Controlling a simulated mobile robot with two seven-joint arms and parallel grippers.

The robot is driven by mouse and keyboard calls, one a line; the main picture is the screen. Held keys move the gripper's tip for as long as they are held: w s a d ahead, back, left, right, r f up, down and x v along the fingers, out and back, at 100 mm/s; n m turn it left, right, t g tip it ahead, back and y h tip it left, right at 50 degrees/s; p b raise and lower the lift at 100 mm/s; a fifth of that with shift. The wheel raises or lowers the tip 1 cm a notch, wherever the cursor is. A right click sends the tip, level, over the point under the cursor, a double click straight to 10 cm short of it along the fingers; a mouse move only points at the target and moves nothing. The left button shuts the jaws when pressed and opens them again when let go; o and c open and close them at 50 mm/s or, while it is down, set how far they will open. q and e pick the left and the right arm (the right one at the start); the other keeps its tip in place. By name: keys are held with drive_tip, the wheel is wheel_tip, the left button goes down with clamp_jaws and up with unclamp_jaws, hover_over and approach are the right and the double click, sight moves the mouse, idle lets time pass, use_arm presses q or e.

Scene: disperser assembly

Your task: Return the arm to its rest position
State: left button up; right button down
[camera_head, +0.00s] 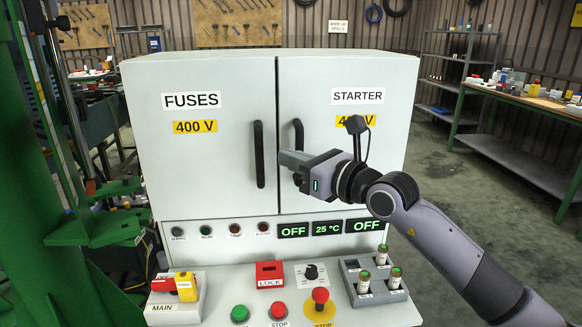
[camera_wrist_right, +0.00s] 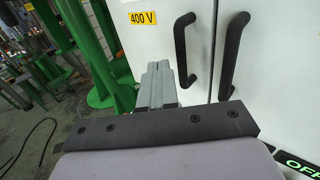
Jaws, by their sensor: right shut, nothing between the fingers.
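My right gripper (camera_head: 290,158) is in front of the grey cabinet, just left of the STARTER door's handle base, its fingers shut and empty. In the right wrist view its fingers (camera_wrist_right: 158,80) lie side by side in front of the cabinet doors. My right arm comes in from the lower right. The FUSES door (camera_head: 205,145) and the STARTER door (camera_head: 345,90) are both closed. The FUSES handle (camera_head: 259,154) is black and upright; the STARTER handle (camera_head: 298,135) is partly hidden behind my gripper. My left gripper is not in view.
Below the doors is a panel with a MAIN switch (camera_head: 186,286), a red LOCK block (camera_head: 270,273), push buttons, a red emergency stop (camera_head: 320,296) and a fuse holder (camera_head: 352,265). A green machine (camera_head: 100,225) stands at the left. A workbench (camera_head: 530,98) stands at the right.

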drive_tip(key=s+f+m+y, duration=0.3)
drive_tip(key=s+f+m, duration=0.4)
drive_tip(key=s+m, duration=0.25)
drive_tip(key=s+d+f+m+t+h, duration=0.25)
drive_tip(key=d+f+m+h, duration=0.35)
drive_tip(key=m, duration=0.4)
drive_tip(key=s+d+f+m+t+h, duration=0.2)
drive_tip(key=d+f+m+t+h, duration=0.15)
drive_tip(key=d+f+m, duration=0.5)
drive_tip(key=s+d+f+m+g+h, duration=0.2)
drive_tip(key=s+d+f+m+g, duration=0.1)
drive_tip(key=s+f+m, duration=0.4)
drive_tip(key=s+d+f+m+g+h+p, duration=0.1)
drive_tip(key=s+f+m+g, duration=0.3)
drive_tip(key=s+f+m, duration=0.4)
drive_tip(key=s+d+f+h, duration=0.1)
drive_tip(key=s+f, duration=0.2)
drive_tip(key=f, duration=0.1)
drive_tip(key=shift+d+f+g, duration=0.25)
drive_tip(key=shift+d+g, duration=0.05)
drive_tip(key=shift+d, duration=0.1)
